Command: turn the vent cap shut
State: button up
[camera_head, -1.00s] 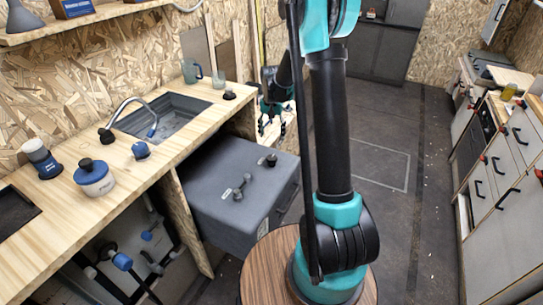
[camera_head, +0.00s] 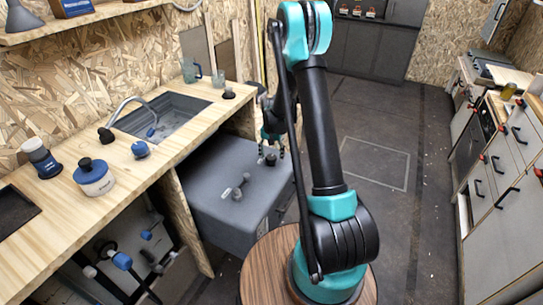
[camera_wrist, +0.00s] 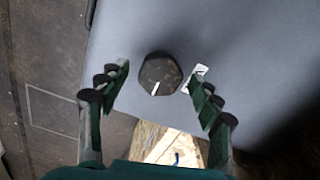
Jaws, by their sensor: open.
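The vent cap (camera_wrist: 160,75) is a dark, many-sided knob with a white mark on its face, on top of the grey tank (camera_head: 212,200). In the head view the cap (camera_head: 270,159) is small, near the tank's far right part. My gripper (camera_wrist: 158,95) is open, with one finger on each side of the cap in the wrist view and gaps between. In the head view my gripper (camera_head: 271,148) is over the cap. I cannot tell how high above the cap the fingertips are.
A grey valve-like fitting (camera_head: 240,188) stands on the tank, nearer the front. A white label (camera_wrist: 196,78) lies beside the cap. The wooden counter (camera_head: 165,165) with a sink borders the tank on the left. Open floor (camera_head: 385,150) lies to the right.

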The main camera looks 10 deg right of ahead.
jog(key=c, duration=1.1)
jog(key=shift+c, duration=0.2)
jog(key=n, duration=0.4)
jog(key=shift+n, duration=0.4)
jog(key=n, duration=0.4)
jog(key=shift+n, duration=0.3)
jog(key=n, duration=0.4)
jog(key=shift+a, duration=0.1)
jog(key=shift+n, duration=2.2)
